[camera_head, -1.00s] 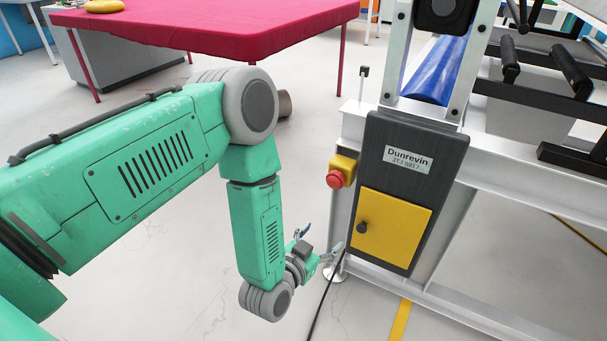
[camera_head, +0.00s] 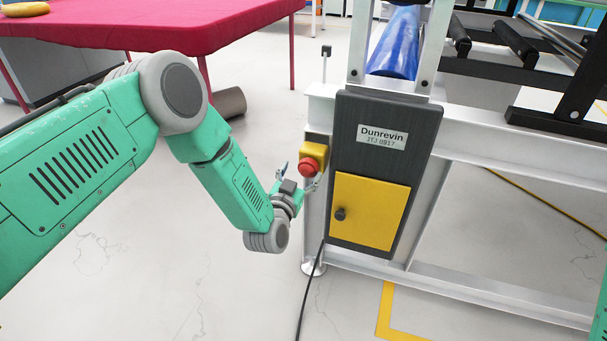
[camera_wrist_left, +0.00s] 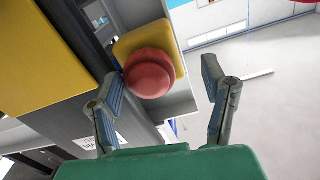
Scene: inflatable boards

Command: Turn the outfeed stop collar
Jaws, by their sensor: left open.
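The red round stop button (camera_head: 308,168) sits on a yellow box (camera_head: 318,152) on the left side of the dark Dunrevin control panel (camera_head: 383,110). My left gripper (camera_head: 299,178) is open and close to the button, on its left and slightly below. In the left wrist view the red button (camera_wrist_left: 149,74) appears between the two spread fingers, beyond their tips, with its yellow box (camera_wrist_left: 148,40) behind. I see no clear contact. A separate collar cannot be made out. My right gripper is out of view.
The panel has a yellow door (camera_head: 368,212) with a dark knob. A grey machine frame (camera_head: 490,138) extends right. A black cable (camera_head: 308,300) runs down to the floor. A red-covered table (camera_head: 150,28) stands at the back left. The floor (camera_head: 150,290) in front is clear.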

